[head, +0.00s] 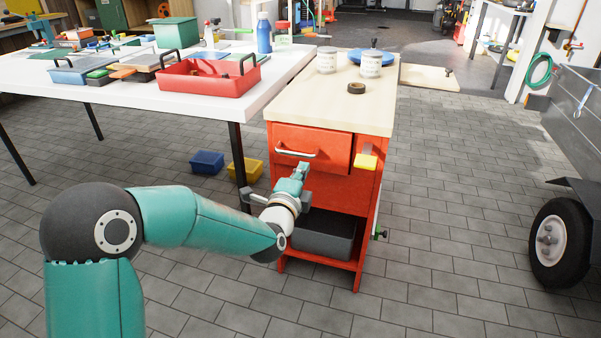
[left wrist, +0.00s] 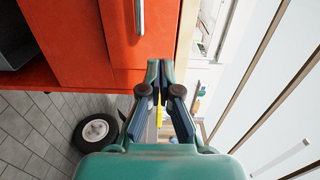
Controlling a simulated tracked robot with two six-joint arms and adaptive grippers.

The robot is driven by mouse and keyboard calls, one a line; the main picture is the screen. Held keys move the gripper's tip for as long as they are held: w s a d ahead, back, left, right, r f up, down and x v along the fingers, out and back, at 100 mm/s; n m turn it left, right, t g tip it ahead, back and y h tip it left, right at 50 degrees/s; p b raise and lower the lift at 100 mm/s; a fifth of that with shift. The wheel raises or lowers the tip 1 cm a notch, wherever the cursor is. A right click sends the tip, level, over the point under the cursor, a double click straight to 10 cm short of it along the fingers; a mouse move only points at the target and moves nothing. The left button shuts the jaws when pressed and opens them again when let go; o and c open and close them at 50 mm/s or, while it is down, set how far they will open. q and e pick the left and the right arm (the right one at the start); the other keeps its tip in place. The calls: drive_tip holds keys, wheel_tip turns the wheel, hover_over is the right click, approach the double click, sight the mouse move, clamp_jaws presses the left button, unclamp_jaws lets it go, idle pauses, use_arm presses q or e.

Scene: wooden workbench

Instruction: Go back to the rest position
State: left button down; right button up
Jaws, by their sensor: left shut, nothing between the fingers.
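My left gripper (head: 299,170) is in front of the orange workbench cabinet (head: 372,187), below the drawer handle (head: 296,153). It is shut and empty, with its arm stretched forward from the left. In the left wrist view the two fingertips (left wrist: 160,68) are close together beside the orange front (left wrist: 90,40) and the metal handle (left wrist: 139,15), apart from the handle. The top drawer (head: 318,146) appears to stand out a little from the cabinet. My right gripper is in neither view.
A white table (head: 150,97) with a red tray (head: 205,82) stands at the left. A dark grey bin (head: 322,238) sits on the cabinet's lower shelf. Blue (head: 207,162) and yellow (head: 246,170) bins are on the floor. A wheeled trailer (head: 550,240) is at the right, with clear floor between.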

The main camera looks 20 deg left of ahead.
use_arm(q)
drive_tip(key=s+d+f+n+g+h, duration=0.1)
drive_tip(key=s+f+g, duration=0.4)
drive_tip(key=f, duration=0.9)
drive_tip(key=s+d+f+n+g+h, duration=0.1)
drive_tip(key=s+d+f+g, duration=0.15)
drive_tip(key=s+f, duration=0.75)
drive_tip(key=s+d+f+n+g+h, duration=0.25)
drive_tip(key=s+f+n+g, duration=0.25)
drive_tip(key=s+f+n, duration=0.4)
drive_tip(key=s+d+f+n+g+h, duration=0.1)
drive_tip(key=s+d+f+n+g, duration=0.35)
drive_tip(key=s+f+n, duration=0.5)
wheel_tip(320, 180, up, 37)
drive_tip(key=s+m+p, duration=0.1)
drive_tip(key=p, duration=3.3)
drive_tip(key=shift+s+r+p, duration=0.2)
drive_tip(key=shift+s+p, duration=0.15)
drive_tip(key=shift+p, duration=0.05)
drive_tip(key=shift+a, duration=0.1)
